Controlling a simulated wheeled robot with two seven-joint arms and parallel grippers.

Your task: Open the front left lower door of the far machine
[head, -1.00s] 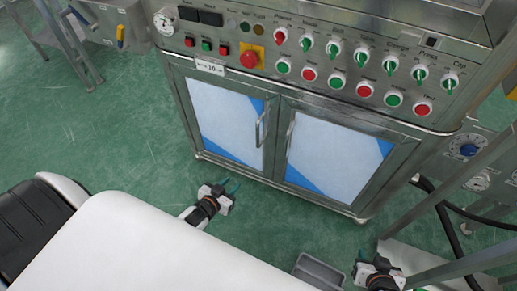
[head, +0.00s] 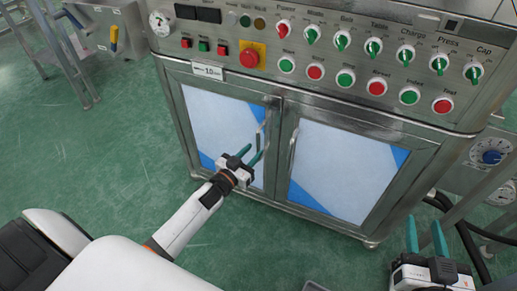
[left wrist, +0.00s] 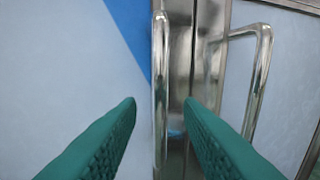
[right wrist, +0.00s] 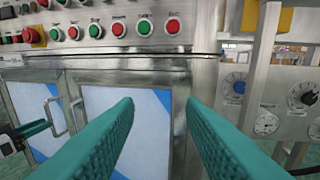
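The front left lower door (head: 212,122) of the machine is shut, a steel frame with a pale blue-and-white panel. Its vertical bar handle (head: 261,138) is on the door's right edge. My left gripper (head: 252,158) is open in front of this handle. In the left wrist view the handle (left wrist: 160,85) stands between the two green fingers (left wrist: 161,103), apart from both. The right door (head: 345,165) is also shut, with its own handle (left wrist: 262,75) to the right. My right gripper (head: 427,236) is open and empty at the lower right, before the machine's right side.
Above the doors is a control panel (head: 330,60) with buttons, knobs and a red emergency stop (head: 249,57). A frame with dials (head: 490,157) and black hoses stands at the right. Green floor (head: 90,160) is free to the left.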

